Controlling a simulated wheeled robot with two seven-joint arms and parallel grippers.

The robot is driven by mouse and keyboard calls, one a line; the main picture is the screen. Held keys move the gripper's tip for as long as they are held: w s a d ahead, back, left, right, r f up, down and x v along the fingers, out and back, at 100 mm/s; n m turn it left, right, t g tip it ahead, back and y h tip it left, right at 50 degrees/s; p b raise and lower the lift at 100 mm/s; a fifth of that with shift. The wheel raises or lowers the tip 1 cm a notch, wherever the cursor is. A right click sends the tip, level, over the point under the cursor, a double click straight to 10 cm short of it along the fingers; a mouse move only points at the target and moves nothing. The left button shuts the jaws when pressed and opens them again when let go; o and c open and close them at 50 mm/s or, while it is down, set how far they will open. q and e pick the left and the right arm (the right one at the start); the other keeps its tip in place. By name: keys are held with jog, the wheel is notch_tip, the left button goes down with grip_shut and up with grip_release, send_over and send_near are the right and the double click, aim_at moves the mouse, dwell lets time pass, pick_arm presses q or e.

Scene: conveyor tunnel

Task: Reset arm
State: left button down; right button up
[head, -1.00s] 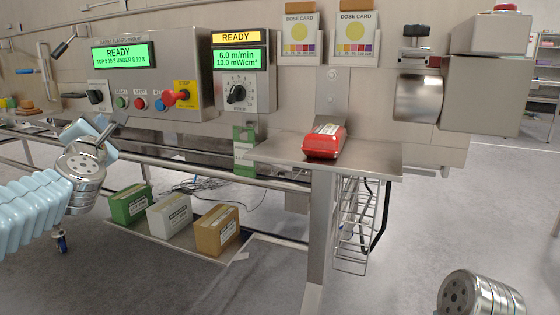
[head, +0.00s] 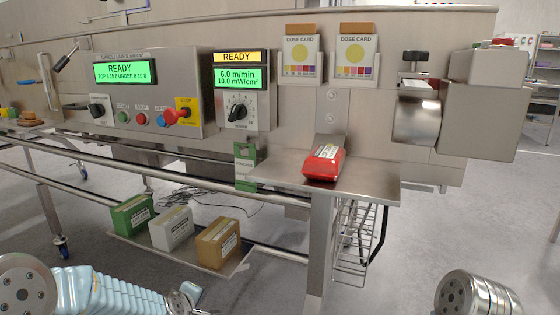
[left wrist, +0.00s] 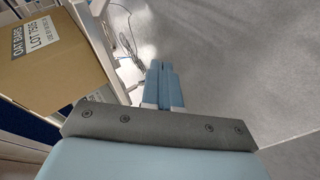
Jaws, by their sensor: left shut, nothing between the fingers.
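My left arm's pale blue sleeve crosses the bottom left of the head view. My left gripper (left wrist: 163,86) shows in the left wrist view with its two blue fingers together and nothing between them. They point over grey floor.
A brown carton (left wrist: 52,62) is close on the left in the wrist view. Green (head: 132,214), white (head: 171,228) and brown cartons stand on a low shelf (head: 205,262). A red pack (head: 324,162) lies on the steel side table (head: 372,181). The control panel (head: 152,92) reads READY. Floor (head: 430,235) at right is clear.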

pick_arm(q)
jog(key=s+d+f+m+g+h+p, duration=0.2)
jog(key=s+d+f+m+g, duration=0.25)
jog(key=s+f, duration=0.6)
jog(key=s+d+f+m+g, duration=0.1)
jog(key=s+d+f+m, duration=0.1)
jog(key=s, duration=0.4)
jog(key=s+d+f+m+g+h+p, duration=0.1)
jog(key=s+d+f+m+g, duration=0.1)
jog(key=s+f, duration=0.2)
jog(key=s+d+f+m+g, duration=0.2)
jog(key=s+f, duration=0.1)
jog(key=s, duration=0.6)
jog(key=shift+s+d+f+h, duration=0.2)
jog(key=shift+s+d+h, duration=0.1)
jog(key=shift+s, duration=0.1)
jog(key=shift+m+g, duration=0.25)
